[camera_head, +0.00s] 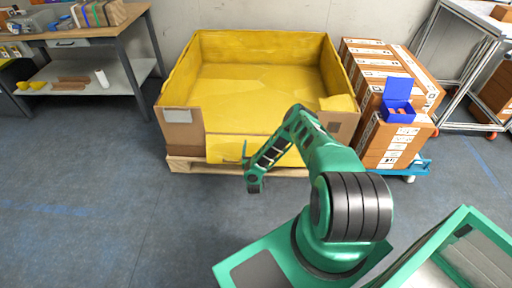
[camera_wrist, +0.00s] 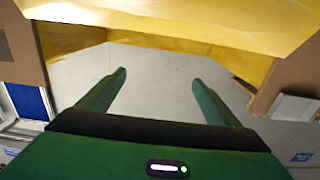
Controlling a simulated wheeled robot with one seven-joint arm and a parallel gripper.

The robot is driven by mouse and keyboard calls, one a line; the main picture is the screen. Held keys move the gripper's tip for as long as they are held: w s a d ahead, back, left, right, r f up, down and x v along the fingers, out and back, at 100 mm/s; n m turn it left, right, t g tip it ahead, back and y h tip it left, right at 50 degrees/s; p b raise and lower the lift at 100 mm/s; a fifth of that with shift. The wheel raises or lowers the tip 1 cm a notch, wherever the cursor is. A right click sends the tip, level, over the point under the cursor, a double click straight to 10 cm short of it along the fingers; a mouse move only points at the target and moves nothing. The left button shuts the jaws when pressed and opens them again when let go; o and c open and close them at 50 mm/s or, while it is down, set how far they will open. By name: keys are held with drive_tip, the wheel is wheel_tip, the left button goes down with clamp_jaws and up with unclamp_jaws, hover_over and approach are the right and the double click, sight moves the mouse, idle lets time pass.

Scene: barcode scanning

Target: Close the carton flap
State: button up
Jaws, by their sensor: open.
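A large carton (camera_head: 183,132) with brown outer walls and a yellow inside stands on a pallet. In the head view its front flap (camera_head: 222,148) hangs down outward at the middle of the front wall, yellow face showing. My gripper (camera_wrist: 160,80) is open and empty, with grey floor showing between its fingers. In the head view it is low in front of the flap, and my arm hides part of the flap. In the wrist view a yellow sheet of the carton (camera_wrist: 170,27) spans the top, just beyond the fingertips; I cannot tell whether they touch it.
The wooden pallet (camera_head: 190,165) juts out under the carton. Stacked brown boxes (camera_head: 385,150) stand on a blue trolley (camera_head: 418,167) to the right, with an open blue box (camera_head: 398,90) on top. A workbench (camera_head: 75,36) stands at left. The floor at front left is clear.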

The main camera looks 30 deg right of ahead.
drive_tip(key=shift+d, duration=0.1)
clamp_jaws()
idle(1.0)
drive_tip(key=shift+o, duration=1.9)
unclamp_jaws()
